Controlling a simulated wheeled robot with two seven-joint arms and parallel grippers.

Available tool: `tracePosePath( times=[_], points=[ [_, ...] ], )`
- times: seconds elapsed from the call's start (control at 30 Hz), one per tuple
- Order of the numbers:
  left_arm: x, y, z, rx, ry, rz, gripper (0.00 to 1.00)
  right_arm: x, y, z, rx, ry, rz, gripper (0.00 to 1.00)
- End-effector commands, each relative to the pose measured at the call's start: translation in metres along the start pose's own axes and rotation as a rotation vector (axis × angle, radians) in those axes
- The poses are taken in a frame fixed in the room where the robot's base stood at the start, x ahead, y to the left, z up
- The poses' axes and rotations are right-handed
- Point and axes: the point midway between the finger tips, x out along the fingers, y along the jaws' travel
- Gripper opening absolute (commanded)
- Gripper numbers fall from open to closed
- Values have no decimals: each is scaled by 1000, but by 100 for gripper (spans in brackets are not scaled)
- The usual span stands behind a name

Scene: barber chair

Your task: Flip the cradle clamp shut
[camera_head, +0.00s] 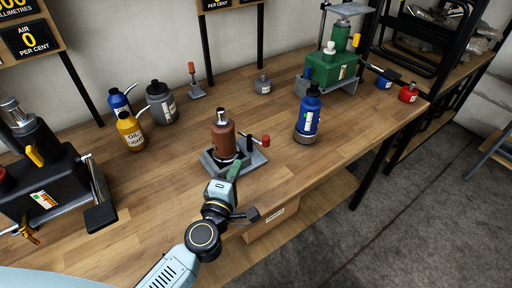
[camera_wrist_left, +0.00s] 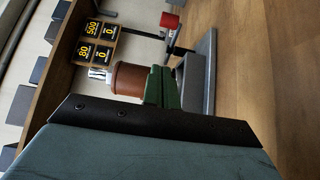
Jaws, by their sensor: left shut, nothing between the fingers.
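The cradle (camera_head: 258,160) is a grey metal base near the front edge of the workbench. A copper-brown cylinder (camera_head: 222,138) with a silver neck stands upright in it. A clamp lever with a red knob (camera_head: 266,141) sticks out to the right of the cylinder. In the left wrist view the red knob (camera_wrist_left: 170,20) stands apart from the cylinder (camera_wrist_left: 128,79), above the grey base (camera_wrist_left: 207,70). My left gripper (camera_head: 234,171), with green fingertips, is shut and empty at the cradle's front. Its fingers (camera_wrist_left: 163,88) overlap the cylinder's lower part; contact cannot be told. My right gripper is not visible.
A blue bottle (camera_head: 308,115) stands right of the cradle. A yellow oil can (camera_head: 131,132), a blue can and a grey bottle (camera_head: 160,103) stand at the back left. A black machine (camera_head: 45,180) is at far left, a green one (camera_head: 330,75) at back right.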

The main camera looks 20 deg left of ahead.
Motion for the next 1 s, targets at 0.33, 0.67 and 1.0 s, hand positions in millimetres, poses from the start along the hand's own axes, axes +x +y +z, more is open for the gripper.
tracePosePath(
  times=[0.33,0.67,1.0],
  points=[
    [67,0,10,-4,-2,2,0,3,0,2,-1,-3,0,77],
    [84,0,29,-1,-1,0,0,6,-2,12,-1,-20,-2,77],
    [85,0,28,0,1,0,0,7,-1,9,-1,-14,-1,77]
  ],
)
